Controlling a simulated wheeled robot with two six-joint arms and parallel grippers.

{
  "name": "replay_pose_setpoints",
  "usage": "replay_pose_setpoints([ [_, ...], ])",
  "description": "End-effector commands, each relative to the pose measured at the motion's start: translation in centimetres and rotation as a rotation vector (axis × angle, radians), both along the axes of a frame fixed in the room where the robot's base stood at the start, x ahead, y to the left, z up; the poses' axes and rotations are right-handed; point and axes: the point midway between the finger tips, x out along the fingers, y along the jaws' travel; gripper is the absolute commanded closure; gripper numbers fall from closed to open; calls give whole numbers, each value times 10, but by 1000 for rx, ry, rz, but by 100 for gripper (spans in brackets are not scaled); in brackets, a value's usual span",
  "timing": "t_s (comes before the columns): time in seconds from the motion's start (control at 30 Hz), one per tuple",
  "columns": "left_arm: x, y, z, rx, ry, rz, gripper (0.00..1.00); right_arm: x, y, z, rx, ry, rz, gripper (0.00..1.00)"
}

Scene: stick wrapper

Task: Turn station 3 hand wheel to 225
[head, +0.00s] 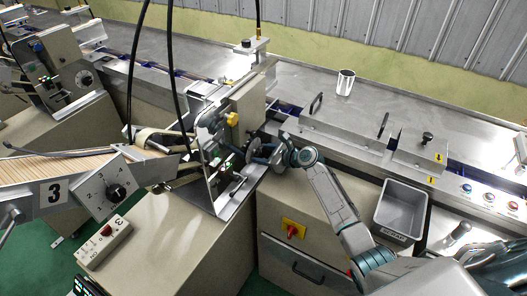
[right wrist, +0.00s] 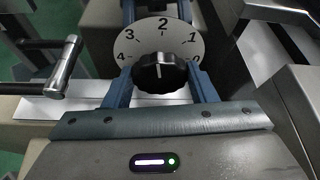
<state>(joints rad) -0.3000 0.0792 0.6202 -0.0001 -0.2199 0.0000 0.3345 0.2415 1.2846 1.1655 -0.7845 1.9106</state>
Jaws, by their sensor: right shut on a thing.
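The hand wheel's black knob (right wrist: 160,72) sits in front of a pale round dial (right wrist: 180,42) marked 0 to 4 in the right wrist view. The knob's white mark points up, close to the 2. My right gripper (right wrist: 160,92) has a blue finger on each side of the knob and is shut on it. In the head view the right gripper (head: 277,156) reaches the right side of the station 3 machine (head: 238,125); the wheel is mostly hidden there. My left gripper is not in view.
A grey bin (head: 401,208) is at right. A metal crank handle (right wrist: 66,66) is left of the dial. A metal cup (head: 345,82) stands behind.

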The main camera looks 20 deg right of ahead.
Motion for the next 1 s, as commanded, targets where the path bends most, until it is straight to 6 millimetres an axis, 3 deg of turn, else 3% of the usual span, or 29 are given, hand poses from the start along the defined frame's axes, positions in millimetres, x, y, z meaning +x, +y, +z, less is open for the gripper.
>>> replay_pose_setpoints([
  [0.4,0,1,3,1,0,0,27,-1,2,-1,-170,-132,1,71],
  [0.97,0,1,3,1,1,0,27,-1,2,-1,-199,-155,0,71],
  [1.0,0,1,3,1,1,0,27,-1,2,-1,-199,-155,0,45],
])
